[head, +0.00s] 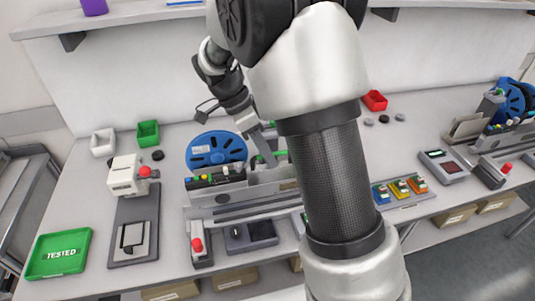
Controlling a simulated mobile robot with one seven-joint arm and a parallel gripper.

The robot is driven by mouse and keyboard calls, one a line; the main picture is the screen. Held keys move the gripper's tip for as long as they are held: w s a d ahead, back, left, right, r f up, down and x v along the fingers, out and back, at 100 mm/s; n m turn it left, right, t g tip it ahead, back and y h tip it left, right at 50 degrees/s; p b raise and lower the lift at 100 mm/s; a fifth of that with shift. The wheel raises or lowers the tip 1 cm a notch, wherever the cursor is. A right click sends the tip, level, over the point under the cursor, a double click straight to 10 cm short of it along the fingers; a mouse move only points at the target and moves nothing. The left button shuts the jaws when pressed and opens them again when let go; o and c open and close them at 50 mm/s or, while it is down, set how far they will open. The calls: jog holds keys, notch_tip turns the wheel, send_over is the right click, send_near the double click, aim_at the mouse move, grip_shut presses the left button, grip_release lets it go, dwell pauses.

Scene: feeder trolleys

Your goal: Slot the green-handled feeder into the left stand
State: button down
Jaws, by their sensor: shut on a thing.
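My gripper (266,146) points down over the left stand, close to the right of a blue reel (215,150). It is shut on a feeder with a green part (281,155), probably the green handle. My arm hides much of this feeder, and I cannot tell whether it touches the stand. The left stand (235,212) is a grey rail base on the bench, partly covered by my forearm. A dark feeder body with coloured parts (214,179) sits at its left end, below the blue reel.
A second stand (508,137) with blue-reel feeders is at the far right. A press with a red knob (128,178) and a green TESTED tray (58,254) are on the left. Small green (148,133), white (103,143) and red (374,100) bins stand behind. Coloured blocks (400,188) lie right of my arm.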

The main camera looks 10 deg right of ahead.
jog(key=shift+f+b, duration=0.75)
jog(key=shift+f, duration=0.2)
dwell(1.3)
jog(key=shift+d, duration=1.45)
jog(key=c, duration=1.7)
grip_release()
jog(key=shift+c, duration=0.2)
jog(key=p+v, duration=0.2)
jog(key=v, duration=1.5)
jog(key=s+d+r+n+t+y+p, duration=0.3)
jog(key=s+r+n, duration=0.45)
jog(key=s, duration=0.25)
jog(key=s+n+t+y+p, duration=0.1)
jog(key=s+n+t+p, duration=0.2)
jog(key=s+n, duration=0.7)
jog(key=shift+s+d+f+t+y, duration=0.35)
jog(key=shift+s+f+t, duration=0.1)
jog(key=shift+s+t, duration=0.55)
